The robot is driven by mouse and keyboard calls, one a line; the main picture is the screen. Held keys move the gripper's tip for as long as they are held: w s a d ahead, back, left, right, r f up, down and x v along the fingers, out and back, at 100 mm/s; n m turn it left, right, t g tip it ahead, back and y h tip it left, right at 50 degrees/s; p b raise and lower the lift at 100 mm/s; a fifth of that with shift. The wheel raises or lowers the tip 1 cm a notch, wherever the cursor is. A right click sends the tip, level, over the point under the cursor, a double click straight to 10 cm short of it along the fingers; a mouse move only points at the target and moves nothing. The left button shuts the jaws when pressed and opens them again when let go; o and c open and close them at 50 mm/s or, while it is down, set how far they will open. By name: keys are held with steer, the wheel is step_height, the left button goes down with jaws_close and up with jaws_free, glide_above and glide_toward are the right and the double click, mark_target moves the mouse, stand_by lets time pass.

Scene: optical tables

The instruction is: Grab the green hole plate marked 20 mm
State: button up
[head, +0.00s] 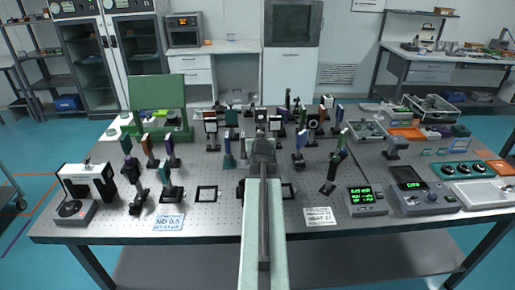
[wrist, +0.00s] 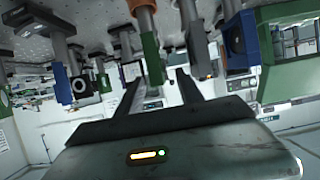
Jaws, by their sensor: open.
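My gripper (wrist: 160,80) is open in the wrist view, which looks upside down. A narrow green plate (wrist: 151,57) on a post shows beyond and between its fingers, with no visible contact. Another green piece (wrist: 268,82) stands behind a blue holder at the right. In the head view my gripper (head: 262,148) is over the middle of the optical table, mostly hidden by my arm. No 20 mm mark is readable, so I cannot tell which is the hole plate.
Many post-mounted optics crowd the table (head: 225,215) around my gripper. A blue holder (wrist: 235,40) is close on the right in the wrist view. A green case (head: 160,125) stands at back left. Control boxes (head: 362,200) stand at the right.

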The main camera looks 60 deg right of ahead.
steer(key=b+x, duration=0.2)
steer(key=x, duration=0.3)
steer(key=shift+s+d+f, duration=0.1)
steer(key=shift+s+d, duration=0.05)
steer(key=shift+d, duration=0.05)
steer(key=shift+s+a, duration=0.1)
steer(key=shift+c, duration=0.6)
jaws_close()
